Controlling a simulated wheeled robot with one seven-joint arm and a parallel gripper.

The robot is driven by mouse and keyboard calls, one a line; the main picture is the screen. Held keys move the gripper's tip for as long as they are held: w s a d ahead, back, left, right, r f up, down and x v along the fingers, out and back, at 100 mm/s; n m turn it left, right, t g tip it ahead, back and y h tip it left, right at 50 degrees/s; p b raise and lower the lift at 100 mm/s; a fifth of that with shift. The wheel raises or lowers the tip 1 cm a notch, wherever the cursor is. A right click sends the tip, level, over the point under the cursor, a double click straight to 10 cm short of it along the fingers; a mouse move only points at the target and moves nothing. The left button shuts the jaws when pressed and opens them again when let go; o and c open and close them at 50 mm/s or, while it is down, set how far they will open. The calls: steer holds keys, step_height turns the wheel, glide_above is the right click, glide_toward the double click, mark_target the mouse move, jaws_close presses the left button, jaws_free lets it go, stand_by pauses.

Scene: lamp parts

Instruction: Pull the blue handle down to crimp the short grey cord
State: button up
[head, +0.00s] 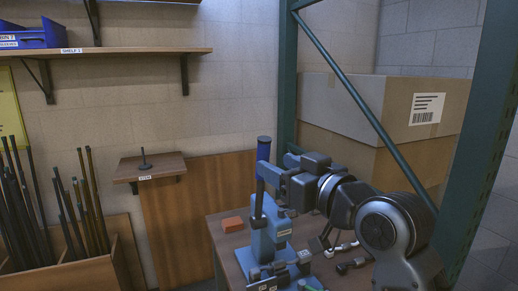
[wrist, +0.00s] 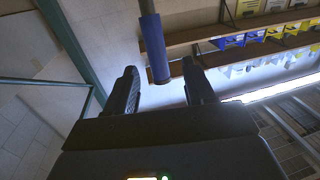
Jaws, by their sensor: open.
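The blue handle (head: 264,150) stands upright at the top of the grey lever of a blue crimping press (head: 268,240) on the workbench. In the wrist view the handle (wrist: 154,48) comes in from the top edge, and its end lies between the two fingertips. My gripper (head: 264,172) reaches in from the right at the handle's height. In the wrist view my gripper (wrist: 160,72) is open, with a visible gap on both sides of the handle. I cannot make out the short grey cord; small parts at the press's foot are too small to tell apart.
An orange-red block (head: 232,224) lies on the bench left of the press. Small dark parts (head: 350,265) lie to its right. A green rack post (head: 287,80) and cardboard boxes (head: 400,110) stand behind. A small wall shelf (head: 150,168) is at left, with a bin of rods (head: 75,262) beyond.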

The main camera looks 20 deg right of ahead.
mark_target(258, 150)
steer(key=shift+w+r, duration=0.5)
steer(key=shift+w, duration=0.15)
steer(key=w, duration=0.2)
steer(key=w+p, duration=0.1)
steer(key=w, duration=0.1)
steer(key=w+a, duration=0.1)
steer(key=w, duration=0.2)
steer(key=shift+a+p, duration=0.1)
steer(key=shift+p, duration=0.3)
steer(key=shift+c, duration=0.3)
jaws_close()
